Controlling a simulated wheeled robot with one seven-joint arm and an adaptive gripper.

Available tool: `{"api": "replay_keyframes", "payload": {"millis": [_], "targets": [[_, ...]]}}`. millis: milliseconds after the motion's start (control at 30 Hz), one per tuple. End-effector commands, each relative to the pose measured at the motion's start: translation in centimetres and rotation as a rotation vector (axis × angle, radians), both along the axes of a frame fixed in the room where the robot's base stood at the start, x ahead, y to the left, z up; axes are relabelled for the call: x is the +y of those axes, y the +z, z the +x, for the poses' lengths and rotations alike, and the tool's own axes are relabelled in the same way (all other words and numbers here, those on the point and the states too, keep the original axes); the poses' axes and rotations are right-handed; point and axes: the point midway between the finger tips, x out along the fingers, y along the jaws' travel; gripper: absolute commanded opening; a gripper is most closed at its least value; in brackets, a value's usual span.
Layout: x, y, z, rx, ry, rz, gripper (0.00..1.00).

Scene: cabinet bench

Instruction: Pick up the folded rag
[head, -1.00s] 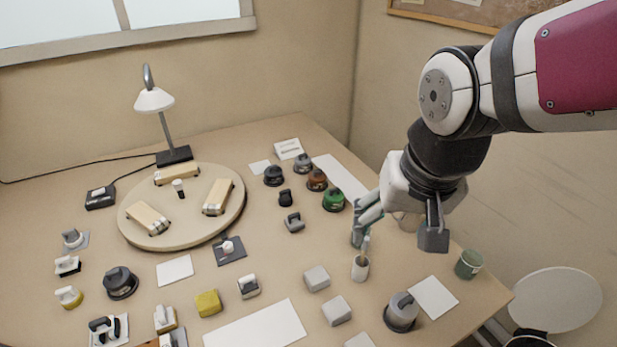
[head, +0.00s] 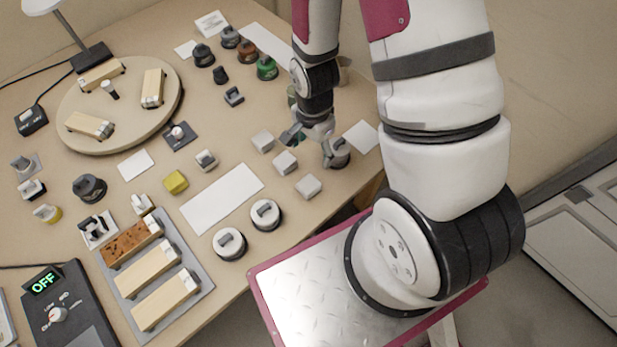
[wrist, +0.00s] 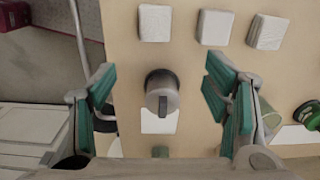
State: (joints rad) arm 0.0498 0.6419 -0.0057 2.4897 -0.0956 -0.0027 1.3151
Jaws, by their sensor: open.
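Three small pale grey blocks stand in a row near the front right edge of the bench: a far one (head: 263,141), a middle one (head: 285,162) and a near one (head: 307,186). They look like folded cloth, but I cannot tell which, if any, is the rag. In the wrist view they line the top, at left (wrist: 155,22), middle (wrist: 215,27) and right (wrist: 267,32). My gripper (head: 311,147) is open and empty beside them, pointing down.
The grey pot (head: 339,155) stands close to the fingers in the head view. A yellow block (head: 176,182) and a white sheet (head: 222,198) lie to the left. Two round white-topped pieces (head: 265,214) (head: 229,244) stand near the front edge. A green cup (wrist: 268,118) is right of my gripper.

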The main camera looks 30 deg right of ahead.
Motion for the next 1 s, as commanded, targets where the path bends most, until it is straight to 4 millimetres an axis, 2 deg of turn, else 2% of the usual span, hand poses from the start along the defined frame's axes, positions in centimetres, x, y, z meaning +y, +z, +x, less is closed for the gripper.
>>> {"api": "replay_keyframes", "payload": {"millis": [67,267,700,1000], "targets": [[0.0,-0.7,-0.7,0.011,-0.029,0.002,0.7],[0.0,-2.3,-1.0,0.016,-0.05,0.004,0.7],[0.1,-8.5,-0.9,0.015,-0.046,0.004,0.7],[0.1,-10.1,-0.9,0.013,-0.047,0.004,0.7]]}}
